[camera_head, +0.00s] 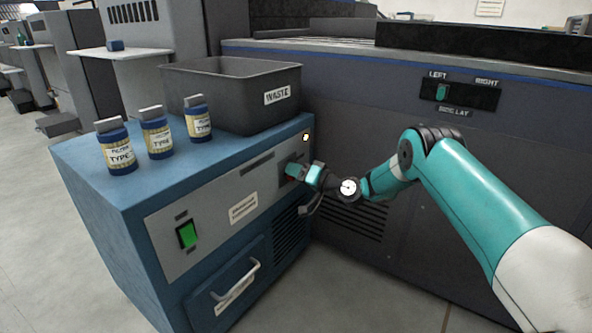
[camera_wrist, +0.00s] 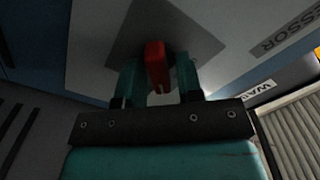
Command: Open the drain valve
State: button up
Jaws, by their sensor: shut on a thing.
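The drain valve's red handle (camera_wrist: 156,66) shows in the wrist view, sticking out from a dark square plate on the grey panel. My gripper (camera_wrist: 158,78) has its two teal fingers on either side of the handle and is shut on it. In the head view my gripper (camera_head: 293,171) is at the right end of the blue cabinet's front panel, below a small lit lamp (camera_head: 306,137).
The blue cabinet (camera_head: 90,190) has a green switch (camera_head: 187,234) and a drawer handle (camera_head: 236,279) on its front. On top stand three blue bottles (camera_head: 157,133) and a grey waste bin (camera_head: 235,90). A large dark machine (camera_head: 400,110) stands behind my arm. The floor in front is clear.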

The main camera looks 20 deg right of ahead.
jog(key=m+p, duration=0.1)
jog(key=m, duration=0.3)
jog(key=shift+d+m, duration=0.1)
jog(key=shift+m, duration=0.2)
jog(key=shift+f+m, duration=0.2)
jog(key=shift+m, duration=1.8)
jog(key=shift+p, duration=0.3)
jog(key=o, duration=0.6)
jog(key=shift+b+v, duration=5.75)
jog(key=shift+v, duration=2.95)
